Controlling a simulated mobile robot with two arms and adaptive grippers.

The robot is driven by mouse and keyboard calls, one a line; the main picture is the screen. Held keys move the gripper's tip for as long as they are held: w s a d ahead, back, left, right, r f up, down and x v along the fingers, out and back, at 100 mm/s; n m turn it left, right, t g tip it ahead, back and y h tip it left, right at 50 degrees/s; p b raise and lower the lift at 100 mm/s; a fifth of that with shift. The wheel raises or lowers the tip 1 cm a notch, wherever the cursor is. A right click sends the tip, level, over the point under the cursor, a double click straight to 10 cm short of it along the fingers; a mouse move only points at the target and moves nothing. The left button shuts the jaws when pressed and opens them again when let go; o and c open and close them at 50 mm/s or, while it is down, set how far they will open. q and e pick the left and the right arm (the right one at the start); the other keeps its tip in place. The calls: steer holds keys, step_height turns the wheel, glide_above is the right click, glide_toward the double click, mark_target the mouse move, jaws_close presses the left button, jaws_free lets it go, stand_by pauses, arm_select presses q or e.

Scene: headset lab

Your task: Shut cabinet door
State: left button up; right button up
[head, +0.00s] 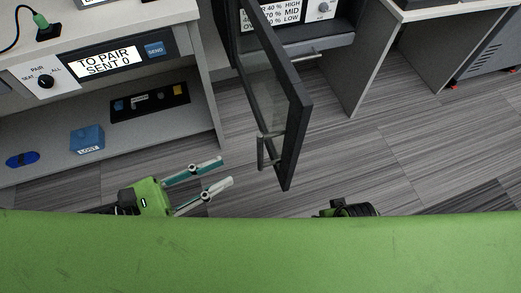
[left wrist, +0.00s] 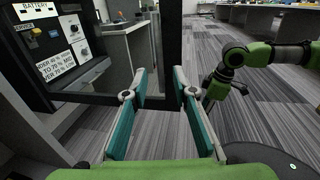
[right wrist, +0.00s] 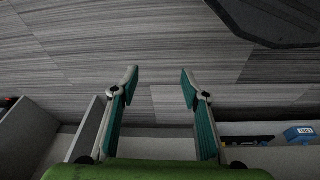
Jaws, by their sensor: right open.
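The cabinet door (head: 297,115), a dark frame with a clear pane and a bar handle (head: 261,152), stands wide open from the dark cabinet (head: 335,40) in the head view. My left gripper (head: 227,171) is open and empty, left of the door's free end and apart from it. In the left wrist view the door frame (left wrist: 172,45) stands beyond the open fingers (left wrist: 160,72); whether they touch it is not clear there. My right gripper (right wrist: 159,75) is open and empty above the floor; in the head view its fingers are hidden.
A grey shelf unit (head: 212,95) stands at left, with a blue box (head: 87,139) and a dark tray (head: 150,102) on its lower shelf. A desk (head: 365,60) stands right of the cabinet. The carpet (head: 390,150) right of the door is clear.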

mark_target(260, 153)
arm_select(q)
steer(key=shift+p+x, duration=0.8)
steer(key=shift+x, duration=4.55)
arm_select(e)
steer(key=shift+s+f, duration=0.2)
steer(key=shift+f, duration=0.75)
steer(key=shift+s+f, duration=0.2)
steer(key=shift+f, duration=0.8)
steer(key=shift+s+f, duration=0.2)
steer(key=shift+f, duration=0.75)
arm_select(q)
jaws_close()
